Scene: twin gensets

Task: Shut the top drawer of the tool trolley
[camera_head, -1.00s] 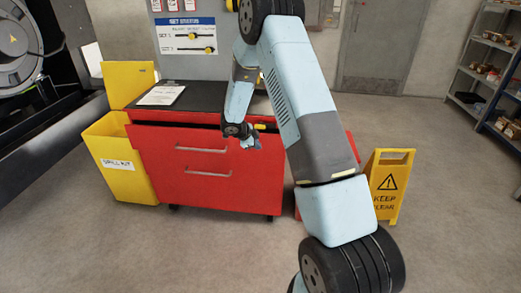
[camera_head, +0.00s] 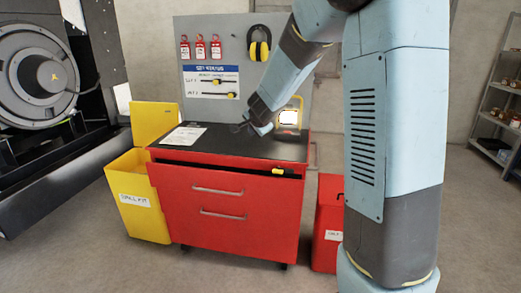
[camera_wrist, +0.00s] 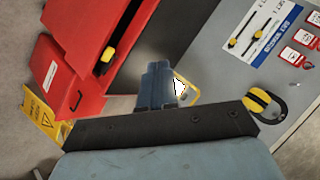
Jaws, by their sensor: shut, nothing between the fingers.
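The red tool trolley (camera_head: 290,225) stands with its black top in the middle of the head view. Its top drawer (camera_head: 200,178) is partly out: a dark gap shows behind its front, with a yellow-and-black item (camera_head: 280,171) inside at the right. The wrist view shows the open drawer (camera_wrist: 122,32) at upper left. The lower drawer (camera_head: 225,228) looks shut. My gripper (camera_head: 241,127) appears above the trolley's top, apart from the drawer front. Its shut, empty fingers also show in the wrist view (camera_wrist: 158,72).
A yellow spill-kit bin (camera_head: 140,205) stands left of the trolley and a red bin (camera_head: 328,225) at its right. A clipboard (camera_head: 183,135) and a yellow-framed lamp (camera_head: 289,118) are by the trolley top. Behind is a grey tool board (camera_head: 225,50). Floor in front is clear.

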